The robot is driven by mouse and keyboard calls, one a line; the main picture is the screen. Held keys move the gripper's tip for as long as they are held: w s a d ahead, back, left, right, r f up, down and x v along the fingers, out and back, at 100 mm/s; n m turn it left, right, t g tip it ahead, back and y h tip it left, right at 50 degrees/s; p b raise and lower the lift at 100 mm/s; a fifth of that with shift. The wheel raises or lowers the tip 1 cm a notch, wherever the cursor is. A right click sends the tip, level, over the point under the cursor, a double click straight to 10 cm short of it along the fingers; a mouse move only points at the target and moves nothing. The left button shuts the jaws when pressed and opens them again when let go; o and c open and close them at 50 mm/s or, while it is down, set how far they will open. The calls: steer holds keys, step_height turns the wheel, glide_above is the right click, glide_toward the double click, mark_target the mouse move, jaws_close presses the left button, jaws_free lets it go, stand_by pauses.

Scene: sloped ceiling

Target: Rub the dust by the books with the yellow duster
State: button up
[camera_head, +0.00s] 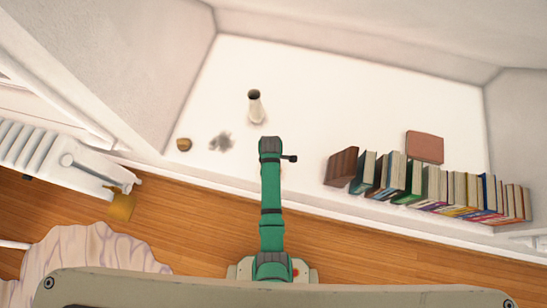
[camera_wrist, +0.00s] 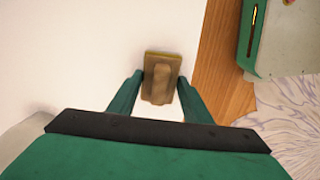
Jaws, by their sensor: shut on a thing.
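My gripper (camera_wrist: 160,82) is shut on a brownish-yellow block with a raised handle, the duster (camera_wrist: 172,64), in the wrist view. The duster is over or on the white surface near its edge; I cannot tell whether it touches. In the head view my green arm reaches over the front of the white ledge (camera_head: 320,105) and hides the gripper and duster. The row of books (camera_head: 445,188) stands along the ledge's right front. A grey dust smudge (camera_head: 221,141) lies at the left, far from the books. No dust shows beside the books.
A white vase (camera_head: 256,110) stands beyond my arm. A small brown object (camera_head: 183,145) lies left of the smudge. A reddish-brown box (camera_head: 425,147) lies behind the books. The ledge between vase and books is clear. A radiator (camera_head: 45,150) is at the left.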

steer(key=shift+w+d, duration=0.2)
steer(key=shift+w, duration=0.75)
steer(key=shift+w+d, duration=0.15)
steer(key=shift+w, duration=0.75)
steer(key=shift+w+d, duration=0.2)
steer(key=shift+w, duration=0.75)
steer(key=shift+w+f, duration=0.1)
steer(key=shift+w, duration=0.45)
steer(key=shift+w+d, duration=0.3)
steer(key=shift+w, duration=0.2)
steer(key=shift+c, duration=0.4)
steer(key=shift+w+d, duration=0.15)
steer(key=shift+w, duration=0.8)
steer(key=shift+w+d, duration=0.1)
steer(key=shift+w, duration=0.8)
steer(key=shift+w+d+f, duration=0.1)
steer(key=shift+w+d, duration=0.1)
steer(key=shift+w, duration=0.7)
steer(key=shift+w+d, duration=0.15)
steer(key=shift+w, duration=0.7)
